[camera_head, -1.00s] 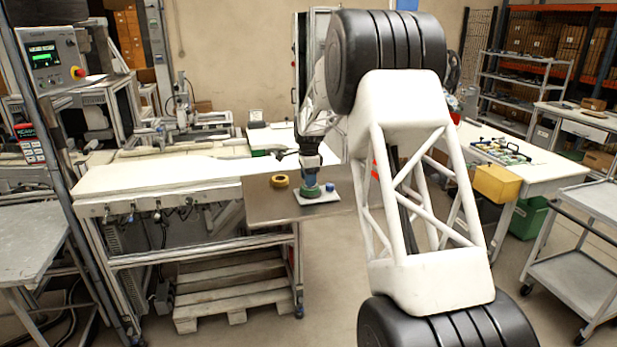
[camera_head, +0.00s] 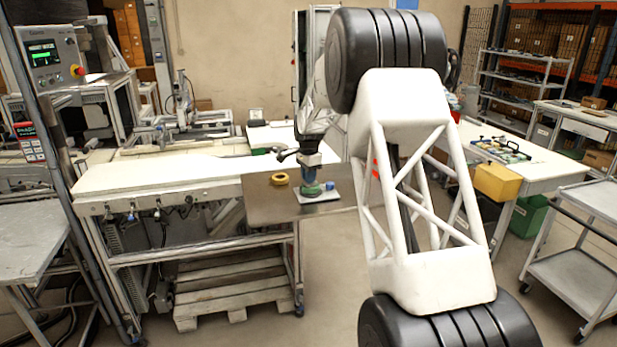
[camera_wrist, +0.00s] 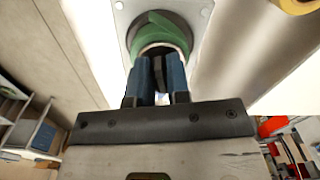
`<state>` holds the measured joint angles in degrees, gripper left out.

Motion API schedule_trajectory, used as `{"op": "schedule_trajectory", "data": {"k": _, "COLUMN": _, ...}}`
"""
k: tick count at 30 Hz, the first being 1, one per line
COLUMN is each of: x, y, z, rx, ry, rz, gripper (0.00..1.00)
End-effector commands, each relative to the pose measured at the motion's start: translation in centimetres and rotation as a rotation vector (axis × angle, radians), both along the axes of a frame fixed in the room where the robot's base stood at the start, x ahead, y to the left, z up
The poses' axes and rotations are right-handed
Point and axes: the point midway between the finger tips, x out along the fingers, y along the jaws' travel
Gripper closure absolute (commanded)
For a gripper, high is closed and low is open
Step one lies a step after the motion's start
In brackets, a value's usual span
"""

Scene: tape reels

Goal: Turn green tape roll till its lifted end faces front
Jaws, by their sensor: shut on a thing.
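The green tape roll (camera_head: 310,190) is on a small white plate (camera_head: 318,198) on the table. My gripper (camera_head: 309,182) points down at it from above. In the wrist view, the two blue fingers of my gripper (camera_wrist: 157,72) are shut at the near side of the green tape roll (camera_wrist: 158,28), with part of its ring hidden behind them. Green tape shows around the far and left sides of the ring. I cannot make out for sure which way its lifted end points.
A yellow tape roll (camera_head: 280,179) lies on the brown tabletop (camera_head: 262,205), left of the plate. It also shows at the top right of the wrist view (camera_wrist: 295,5). A small blue object (camera_head: 329,186) is at the plate's right side, close to my gripper.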

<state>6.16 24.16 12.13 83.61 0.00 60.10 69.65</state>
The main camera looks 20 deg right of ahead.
Motion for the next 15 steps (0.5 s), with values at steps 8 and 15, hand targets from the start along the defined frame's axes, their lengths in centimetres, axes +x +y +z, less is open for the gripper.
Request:
{"op": "schedule_trajectory", "data": {"k": 8, "x": 0.03, "y": 0.0, "z": 0.06, "rx": 0.0, "ry": -0.001, "rz": 0.21, "gripper": 1.0}}
{"op": "schedule_trajectory", "data": {"k": 15, "x": 0.01, "y": 0.0, "z": 0.01, "rx": 0.0, "ry": 0.0, "rz": 0.392, "gripper": 1.0}}
